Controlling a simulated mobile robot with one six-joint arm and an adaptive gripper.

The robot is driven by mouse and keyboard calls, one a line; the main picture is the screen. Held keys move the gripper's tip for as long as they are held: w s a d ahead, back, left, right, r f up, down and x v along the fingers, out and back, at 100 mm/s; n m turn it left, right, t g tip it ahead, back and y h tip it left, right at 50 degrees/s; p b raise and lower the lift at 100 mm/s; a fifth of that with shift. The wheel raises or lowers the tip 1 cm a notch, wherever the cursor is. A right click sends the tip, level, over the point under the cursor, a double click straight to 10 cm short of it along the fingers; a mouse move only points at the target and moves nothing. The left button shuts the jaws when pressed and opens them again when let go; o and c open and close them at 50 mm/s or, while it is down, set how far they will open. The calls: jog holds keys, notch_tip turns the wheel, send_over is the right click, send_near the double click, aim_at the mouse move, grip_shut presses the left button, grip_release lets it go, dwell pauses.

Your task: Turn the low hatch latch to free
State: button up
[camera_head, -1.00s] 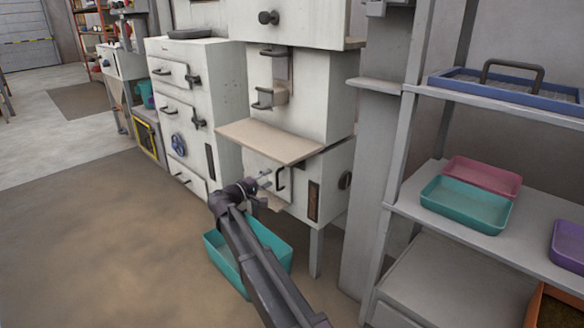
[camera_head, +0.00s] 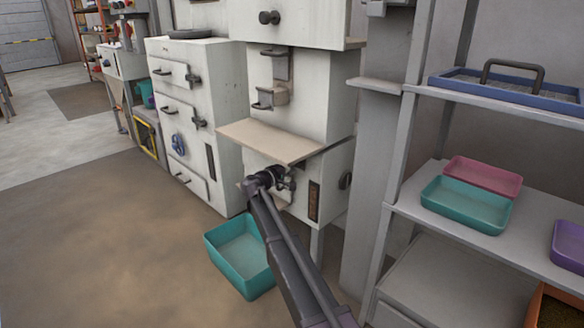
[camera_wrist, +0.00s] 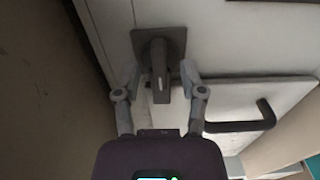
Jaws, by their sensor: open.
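The low hatch latch (camera_wrist: 161,75) is a dark grey turning handle on a square plate in the wrist view. Its bar points down the picture toward my wrist. My gripper (camera_wrist: 159,70) is open, with one finger on each side of the latch bar; I cannot tell whether either touches it. The hatch (camera_wrist: 225,98) is a pale panel with a black bar handle (camera_wrist: 250,122), right of and below the latch. In the head view my gripper (camera_head: 288,181) is at the low cabinet front under the beige shelf and hides the latch.
The beige shelf (camera_head: 268,140) juts out just above my gripper. A teal bin (camera_head: 238,257) stands on the floor below, left of my arm. A rack (camera_head: 470,215) with trays stands to the right. The floor at the left is open.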

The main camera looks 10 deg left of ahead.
jog(key=shift+w, duration=0.1)
grip_shut()
jog(key=shift+m, duration=0.5)
jog(key=m, duration=1.7)
jog(key=shift+d, duration=0.1)
dwell(0.6)
